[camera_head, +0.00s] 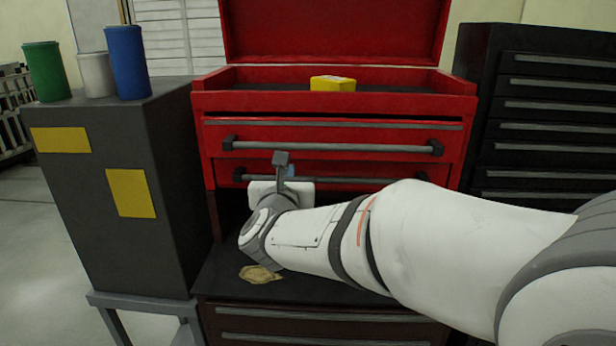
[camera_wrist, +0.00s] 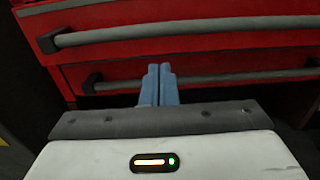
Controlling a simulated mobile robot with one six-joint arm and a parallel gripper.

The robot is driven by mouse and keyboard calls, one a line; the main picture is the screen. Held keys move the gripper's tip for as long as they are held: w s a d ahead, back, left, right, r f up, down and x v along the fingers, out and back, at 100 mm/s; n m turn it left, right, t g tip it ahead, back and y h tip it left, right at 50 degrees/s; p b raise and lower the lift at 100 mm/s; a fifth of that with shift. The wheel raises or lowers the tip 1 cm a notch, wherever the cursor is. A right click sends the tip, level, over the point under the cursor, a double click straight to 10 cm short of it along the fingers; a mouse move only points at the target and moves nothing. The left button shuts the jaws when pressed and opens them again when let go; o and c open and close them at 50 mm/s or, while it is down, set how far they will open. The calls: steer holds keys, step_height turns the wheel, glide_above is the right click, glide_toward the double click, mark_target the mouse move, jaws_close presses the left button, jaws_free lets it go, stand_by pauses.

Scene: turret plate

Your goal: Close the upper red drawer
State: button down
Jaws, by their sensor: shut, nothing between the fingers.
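The upper red drawer (camera_head: 333,136) is in the red tool chest in the head view, with a long grey bar handle (camera_head: 333,147). Its front seems to stand slightly proud of the drawer below; how far is hard to tell. In the wrist view the upper drawer (camera_wrist: 200,30) fills the top, with its handle (camera_wrist: 200,32) across it. My gripper (camera_wrist: 160,69) is shut and empty, its blue fingers side by side before the lower red drawer (camera_wrist: 220,62), just below the upper drawer. Contact cannot be told. In the head view my wrist mostly hides the fingers.
The lower drawer's handle (camera_wrist: 240,77) lies level with my fingertips in the picture. A yellow box (camera_head: 333,84) sits on the chest top. A dark cabinet (camera_head: 115,190) with cups stands left, a black drawer cabinet (camera_head: 550,110) right. A tan cloth-like item (camera_head: 260,274) lies below my wrist.

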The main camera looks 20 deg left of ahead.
mark_target(293, 155)
steer(key=p+x, duration=0.2)
steer(key=x, duration=0.4)
steer(key=shift+w+a, duration=0.1)
steer(key=shift+w, duration=0.1)
